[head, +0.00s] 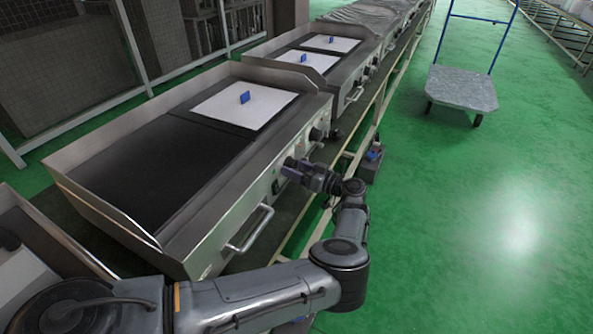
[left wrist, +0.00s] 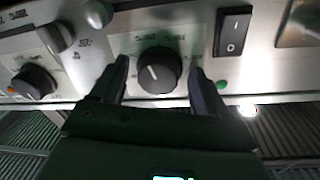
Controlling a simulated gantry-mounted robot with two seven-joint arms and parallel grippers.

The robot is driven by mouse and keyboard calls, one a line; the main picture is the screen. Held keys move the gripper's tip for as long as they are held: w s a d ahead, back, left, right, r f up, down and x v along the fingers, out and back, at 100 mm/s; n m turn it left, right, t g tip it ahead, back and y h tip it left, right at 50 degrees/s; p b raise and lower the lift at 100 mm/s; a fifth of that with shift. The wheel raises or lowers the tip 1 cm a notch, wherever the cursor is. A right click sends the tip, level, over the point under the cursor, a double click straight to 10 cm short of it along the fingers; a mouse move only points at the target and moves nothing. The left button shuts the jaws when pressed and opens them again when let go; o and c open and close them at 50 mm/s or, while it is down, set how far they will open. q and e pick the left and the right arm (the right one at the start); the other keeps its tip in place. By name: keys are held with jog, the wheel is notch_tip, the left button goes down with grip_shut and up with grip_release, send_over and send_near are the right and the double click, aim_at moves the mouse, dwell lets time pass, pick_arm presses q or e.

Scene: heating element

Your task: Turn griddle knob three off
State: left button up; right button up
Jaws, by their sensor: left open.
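The griddle (head: 215,222) is a long steel unit with a dark cooking plate and a front control panel. My left gripper (head: 292,168) is at that panel, its fingers pointing at it. In the left wrist view, a black knob (left wrist: 158,72) with a white pointer line sits between the two open fingers (left wrist: 160,64); I see no clear contact. The line tilts up and left. A second black knob (left wrist: 34,83) is further left. The panel close to the gripper is partly hidden in the head view. Which knob is number three cannot be told. My right gripper is not in view.
A black rocker switch (left wrist: 232,33) and a green light (left wrist: 221,85) are right of the knob. Silver knobs (left wrist: 98,14) are up left. A bar handle (head: 250,230) sticks out of the griddle front.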

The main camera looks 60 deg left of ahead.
pick_arm(q)
jog(key=shift+c, duration=0.4)
jog(key=c, duration=1)
jog(key=shift+o, duration=0.2)
